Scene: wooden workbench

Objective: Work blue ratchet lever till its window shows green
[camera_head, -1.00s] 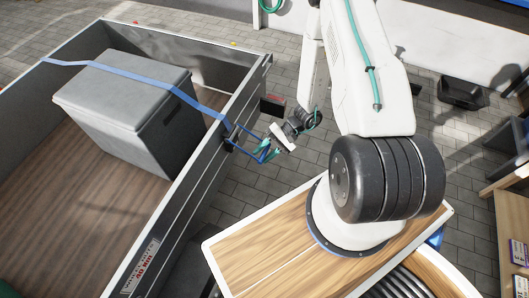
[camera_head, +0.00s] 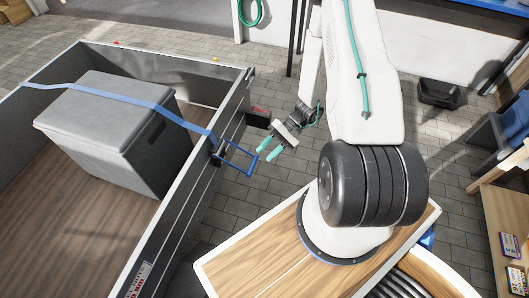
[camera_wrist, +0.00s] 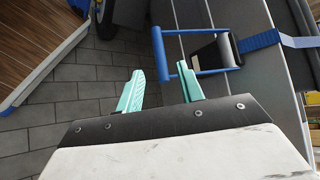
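The blue ratchet lever (camera_head: 240,153) is a U-shaped handle that sticks out from the trailer's side wall. Its dark ratchet body (camera_wrist: 218,54) sits at the handle's base, where the blue strap runs in. I cannot make out the window or its colour in either view. My gripper (camera_head: 265,153) is open and empty, its two teal fingers spread, just to the right of the handle's outer end and apart from it. In the wrist view the fingers (camera_wrist: 160,86) point toward the handle's outer bar (camera_wrist: 160,56), just below its lower end.
A grey lidded box (camera_head: 115,130) stands in the trailer (camera_head: 190,215) under the blue strap (camera_head: 125,95). A wooden-topped surface (camera_head: 255,260) is beneath my arm. Paved floor is clear between it and the trailer.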

